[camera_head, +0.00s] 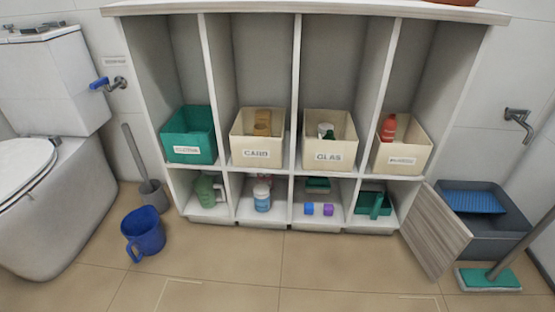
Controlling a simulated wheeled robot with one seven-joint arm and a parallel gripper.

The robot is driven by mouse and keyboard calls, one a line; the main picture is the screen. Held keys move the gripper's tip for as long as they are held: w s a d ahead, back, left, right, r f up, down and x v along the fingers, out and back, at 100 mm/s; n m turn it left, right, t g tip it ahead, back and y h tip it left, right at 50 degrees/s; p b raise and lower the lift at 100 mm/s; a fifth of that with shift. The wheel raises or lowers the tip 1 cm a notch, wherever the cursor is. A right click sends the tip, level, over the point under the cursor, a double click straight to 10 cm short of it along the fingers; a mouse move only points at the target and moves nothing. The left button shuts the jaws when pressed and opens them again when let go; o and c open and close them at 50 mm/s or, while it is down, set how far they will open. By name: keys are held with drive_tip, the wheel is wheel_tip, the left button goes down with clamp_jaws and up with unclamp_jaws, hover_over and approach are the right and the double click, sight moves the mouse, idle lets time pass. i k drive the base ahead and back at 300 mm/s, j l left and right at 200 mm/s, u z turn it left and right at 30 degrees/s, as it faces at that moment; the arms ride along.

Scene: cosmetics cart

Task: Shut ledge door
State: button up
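The ledge door (436,232) is a wood-grain panel at the lower right of the white shelf unit (292,172). It stands open, swung outward from the rightmost lower compartment toward the floor on the right. That open compartment holds a green dustpan-like item (375,205). The other lower compartments show no doors. My gripper and arm are not in view.
A grey bucket with a blue insert (484,238) stands close behind the door on the right. A green-headed mop (489,278) lies in front of it. A blue pail (145,232) and a toilet (45,190) stand at left. The middle floor is clear.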

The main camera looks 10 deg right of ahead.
sight(436, 237)
drive_tip(key=i+z, duration=0.2)
drive_tip(key=z, duration=0.15)
drive_tip(key=i+z, duration=0.2)
drive_tip(key=z, duration=0.2)
drive_tip(key=i+j+z, duration=0.1)
drive_tip(key=z, duration=0.25)
drive_tip(key=i, duration=0.05)
